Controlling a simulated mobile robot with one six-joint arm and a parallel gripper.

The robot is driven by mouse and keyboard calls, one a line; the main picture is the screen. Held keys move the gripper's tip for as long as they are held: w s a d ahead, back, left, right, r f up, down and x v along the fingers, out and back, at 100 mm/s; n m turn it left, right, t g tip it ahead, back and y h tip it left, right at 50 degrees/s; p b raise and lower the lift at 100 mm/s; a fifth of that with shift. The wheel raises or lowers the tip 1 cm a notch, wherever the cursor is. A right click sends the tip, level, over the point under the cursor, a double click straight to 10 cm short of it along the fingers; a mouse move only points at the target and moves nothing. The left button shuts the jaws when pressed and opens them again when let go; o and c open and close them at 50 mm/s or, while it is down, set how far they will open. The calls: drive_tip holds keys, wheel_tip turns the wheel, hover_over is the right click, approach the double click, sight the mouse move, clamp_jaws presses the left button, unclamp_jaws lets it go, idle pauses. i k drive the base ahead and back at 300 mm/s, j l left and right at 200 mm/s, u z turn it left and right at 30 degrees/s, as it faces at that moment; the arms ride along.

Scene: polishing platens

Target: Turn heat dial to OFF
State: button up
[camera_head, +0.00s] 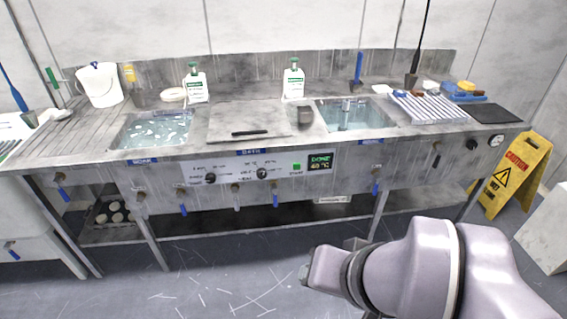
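The control panel (236,168) is on the front of the steel bench, under a blue label. It carries two dark round dials with small printed marks: a left dial (210,178) and a right dial (262,173). The print is too small to tell which one is the heat dial or where either points. A lit display (320,162) right of them reads DONE with a number below. My gripper (352,243) is at the lower right, in front of the bench and apart from the dials. It is mostly hidden by my arm, so its fingers are unclear.
A green button (297,167) sits between the right dial and the display. Several blue-handled taps, such as this tap (182,208), stick out below the panel. Two more round fittings (495,140) are at the bench's right end. A yellow caution sign (513,175) stands right. Floor in front is clear.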

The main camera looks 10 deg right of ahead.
sight(261, 172)
drive_tip(key=i+j+z, duration=0.2)
drive_tip(key=j+z, duration=0.2)
drive_tip(key=j, duration=0.25)
drive_tip(key=j+z, duration=0.2)
drive_tip(key=j, duration=0.15)
drive_tip(key=i+l, duration=0.1)
drive_tip(key=i, duration=0.2)
drive_tip(key=i+l, duration=0.1)
drive_tip(key=i, duration=0.2)
drive_tip(key=u, duration=0.05)
